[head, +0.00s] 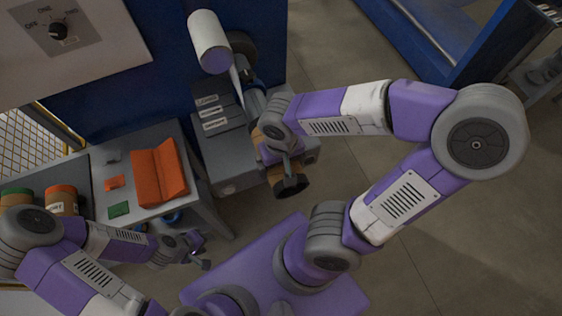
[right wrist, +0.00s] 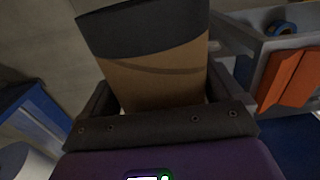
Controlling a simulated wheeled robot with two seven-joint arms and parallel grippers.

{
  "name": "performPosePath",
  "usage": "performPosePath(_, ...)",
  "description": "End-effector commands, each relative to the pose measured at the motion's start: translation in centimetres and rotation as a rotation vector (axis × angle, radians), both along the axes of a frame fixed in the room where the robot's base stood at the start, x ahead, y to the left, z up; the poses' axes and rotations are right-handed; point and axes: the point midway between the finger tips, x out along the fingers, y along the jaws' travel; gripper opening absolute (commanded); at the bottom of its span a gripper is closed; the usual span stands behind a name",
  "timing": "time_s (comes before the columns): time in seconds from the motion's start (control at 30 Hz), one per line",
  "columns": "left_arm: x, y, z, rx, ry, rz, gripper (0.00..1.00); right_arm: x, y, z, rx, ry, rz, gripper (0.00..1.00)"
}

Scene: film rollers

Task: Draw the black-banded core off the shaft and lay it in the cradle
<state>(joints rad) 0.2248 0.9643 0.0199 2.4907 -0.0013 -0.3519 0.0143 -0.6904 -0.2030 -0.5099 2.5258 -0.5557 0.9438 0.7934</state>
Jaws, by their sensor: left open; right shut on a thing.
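The black-banded core (head: 275,177) is a brown tube with a black end, tilted with that end toward the bottom of the head view. In the right wrist view the core (right wrist: 160,75) fills the space between my fingers. My right gripper (head: 280,152) is shut on it in front of the grey machine; the arm hides part of it. Whether the core is still around the shaft cannot be told, as the shaft is mostly hidden. The orange cradle (head: 160,171) lies empty on the side table, left of the core. My left gripper (head: 196,250) is open and empty below that table.
A white film roll (head: 209,42) hangs above the machine (head: 228,170), its film running down. Orange (head: 62,199) and green-banded (head: 16,196) cores stand left of the table (head: 192,190). A blue ring (right wrist: 282,28) sits near the cradle.

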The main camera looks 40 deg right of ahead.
Motion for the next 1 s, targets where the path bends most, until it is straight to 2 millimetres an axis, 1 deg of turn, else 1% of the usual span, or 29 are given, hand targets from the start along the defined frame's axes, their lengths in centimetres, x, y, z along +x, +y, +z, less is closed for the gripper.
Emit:
performPosePath(0.63, 0.0, 0.0, -4.2, 0.0, 0.0, 0.0, 0.43, -4.0, 1.0, -0.3, 0.003, -0.004, 0.0, 0.55)
performPosePath(0.8, 0.0, 0.0, -4.7, 0.0, 0.0, 0.0, 0.43, -4.6, 1.1, -0.2, 0.001, -0.002, -0.001, 0.55)
performPosePath(1.0, 0.0, 0.0, -4.6, 0.0, 0.0, 0.0, 0.43, -4.7, 1.1, -0.1, 0.0, -0.001, -0.001, 0.55)
